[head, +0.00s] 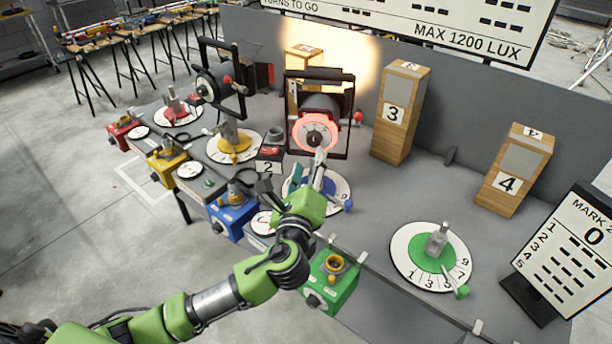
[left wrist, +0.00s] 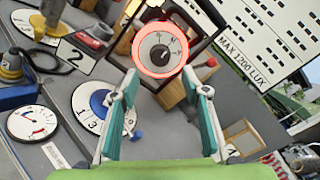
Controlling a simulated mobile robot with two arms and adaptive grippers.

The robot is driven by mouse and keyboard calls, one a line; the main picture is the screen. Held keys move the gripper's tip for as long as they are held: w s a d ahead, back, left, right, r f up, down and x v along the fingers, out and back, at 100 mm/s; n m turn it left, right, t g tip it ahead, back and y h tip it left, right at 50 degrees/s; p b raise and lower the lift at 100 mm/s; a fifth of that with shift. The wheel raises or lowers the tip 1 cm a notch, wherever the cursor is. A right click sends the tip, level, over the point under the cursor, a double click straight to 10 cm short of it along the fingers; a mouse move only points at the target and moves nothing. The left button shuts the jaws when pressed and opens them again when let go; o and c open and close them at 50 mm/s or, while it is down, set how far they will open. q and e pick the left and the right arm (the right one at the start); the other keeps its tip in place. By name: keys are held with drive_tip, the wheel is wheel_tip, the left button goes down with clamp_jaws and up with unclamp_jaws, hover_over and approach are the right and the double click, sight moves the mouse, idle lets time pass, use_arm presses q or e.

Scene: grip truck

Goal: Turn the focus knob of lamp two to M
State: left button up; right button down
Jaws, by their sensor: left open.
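The lamp (head: 320,105) beside the "2" plate (head: 268,167) stands in a dark frame, its rear ring glowing red. Its focus knob (head: 315,138) is a grey dial inside that ring; it also shows in the left wrist view as a knob (left wrist: 160,52) with small marks I cannot read for sure. My left gripper (head: 312,170) is in front of and below the knob, apart from it. In the left wrist view the left gripper (left wrist: 160,95) has its teal-padded fingers spread with nothing between them. My right gripper is not in view.
A blue dial (head: 318,190) lies under my left gripper. A green dial (head: 432,257) is at the right, a green box (head: 332,282) at the bench front. Wooden blocks "3" (head: 397,112) and "4" (head: 514,170) stand behind. A red-tipped lever (head: 358,118) sticks out beside the lamp.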

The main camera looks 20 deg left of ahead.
use_arm(q)
drive_tip(key=shift+s+d, duration=0.2)
drive_tip(key=shift+s, duration=0.9)
drive_tip(key=shift+s+d, duration=0.2)
drive_tip(key=shift+s, duration=0.85)
